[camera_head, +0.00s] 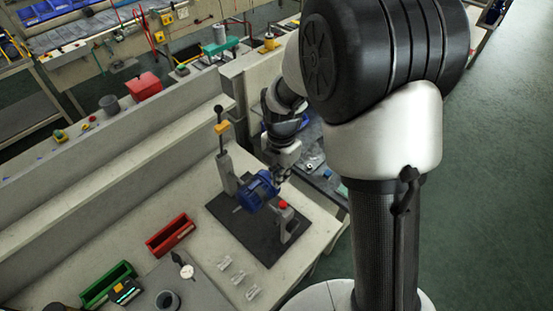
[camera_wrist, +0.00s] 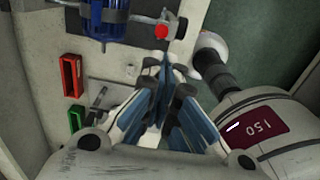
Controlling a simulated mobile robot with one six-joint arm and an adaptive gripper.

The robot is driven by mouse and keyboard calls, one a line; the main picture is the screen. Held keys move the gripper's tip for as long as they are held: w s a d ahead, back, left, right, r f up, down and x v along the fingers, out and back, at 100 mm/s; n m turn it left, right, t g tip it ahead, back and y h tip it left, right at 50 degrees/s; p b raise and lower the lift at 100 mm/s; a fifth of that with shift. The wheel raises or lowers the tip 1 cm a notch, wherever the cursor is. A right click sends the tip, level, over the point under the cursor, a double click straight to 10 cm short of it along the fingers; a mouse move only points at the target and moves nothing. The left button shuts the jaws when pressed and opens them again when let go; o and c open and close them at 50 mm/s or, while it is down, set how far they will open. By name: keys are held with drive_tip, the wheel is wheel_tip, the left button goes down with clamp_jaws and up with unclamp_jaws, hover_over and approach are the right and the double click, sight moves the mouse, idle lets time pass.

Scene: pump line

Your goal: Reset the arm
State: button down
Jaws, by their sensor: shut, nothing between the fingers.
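My gripper (camera_head: 281,174) is above the workbench (camera_head: 205,245), just behind the blue pump (camera_head: 258,190) in the head view; its fingertips are small and partly hidden there. In the wrist view my gripper's blue fingers (camera_wrist: 163,70) come together with nothing visible between them. The blue pump (camera_wrist: 103,22) lies at the top of that view, apart from the fingers. My arm rises from the right of the bench and bends over it in the head view.
The pump sits on a dark mat (camera_head: 264,244) beside an upright lever press (camera_head: 222,150) and a red button (camera_head: 283,204). A red bin (camera_head: 170,236) and a green bin (camera_head: 108,284) stand at left. Small metal parts (camera_head: 238,277) lie in front. Open floor is at right.

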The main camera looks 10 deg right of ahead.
drive_tip(key=s+d+f+m+t+b, duration=0.1)
drive_tip(key=s+m+t+b, duration=0.1)
drive_tip(key=s+m+b, duration=0.8)
drive_tip(key=s+d+f+m+t+b, duration=0.1)
drive_tip(key=s+d+m+t+b, duration=0.1)
drive_tip(key=s+m+b, duration=0.9)
drive_tip(key=m+b, duration=0.1)
drive_tip(key=m, duration=0.3)
drive_tip(key=shift+s+d+f+t, duration=0.15)
drive_tip(key=shift+s+d+t, duration=0.1)
drive_tip(key=shift+d+t, duration=0.05)
drive_tip(key=shift+a, duration=0.15)
